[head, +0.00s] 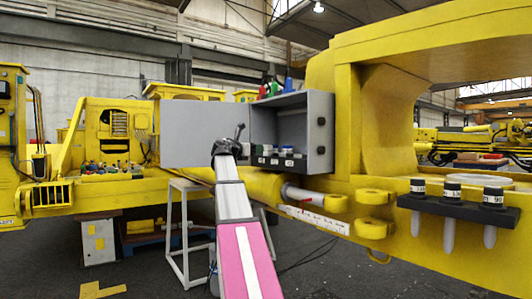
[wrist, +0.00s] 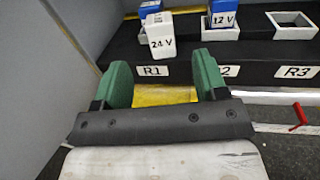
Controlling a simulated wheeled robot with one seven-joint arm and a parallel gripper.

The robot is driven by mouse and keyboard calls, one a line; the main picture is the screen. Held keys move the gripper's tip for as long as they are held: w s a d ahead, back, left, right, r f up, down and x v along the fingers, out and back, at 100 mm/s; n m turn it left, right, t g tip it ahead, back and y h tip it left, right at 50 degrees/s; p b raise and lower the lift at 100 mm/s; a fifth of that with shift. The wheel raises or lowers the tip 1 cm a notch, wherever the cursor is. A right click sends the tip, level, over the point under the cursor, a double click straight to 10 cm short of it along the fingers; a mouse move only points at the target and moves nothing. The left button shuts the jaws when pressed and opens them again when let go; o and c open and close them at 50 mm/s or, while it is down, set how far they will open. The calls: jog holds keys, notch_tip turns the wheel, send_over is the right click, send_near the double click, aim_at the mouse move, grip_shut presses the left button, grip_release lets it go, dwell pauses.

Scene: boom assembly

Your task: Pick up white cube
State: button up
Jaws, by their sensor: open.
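A white cube (wrist: 161,44) marked "24 V" sits tilted at the front edge of a black rack (wrist: 255,72), above the R1 label, in the wrist view. My gripper (wrist: 162,72) is open and empty, its two green fingers apart just in front of the rack. The cube lies beyond and between the fingertips in the picture, and I see no contact with it. In the head view my gripper (head: 228,148) is at the left side of the open grey cabinet (head: 319,132). The cube is too small to make out there.
A blue block (wrist: 223,14) marked "12 V" sits in a white holder above R2. An empty white open box (wrist: 292,25) stands above R3. The grey cabinet door (head: 192,133) is open to the left. A red handle (wrist: 299,117) lies low at the right.

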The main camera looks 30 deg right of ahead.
aim_at(265, 147)
jog(key=x, duration=0.3)
jog(key=shift+w+d, duration=0.15)
jog(key=shift+d, duration=0.1)
jog(key=shift+r+x, duration=0.15)
jog(key=shift+x, duration=1.2)
jog(key=shift+r+x, duration=0.15)
jog(key=shift+x, duration=1.15)
jog(key=shift+c, duration=0.3)
jog(key=c, duration=1)
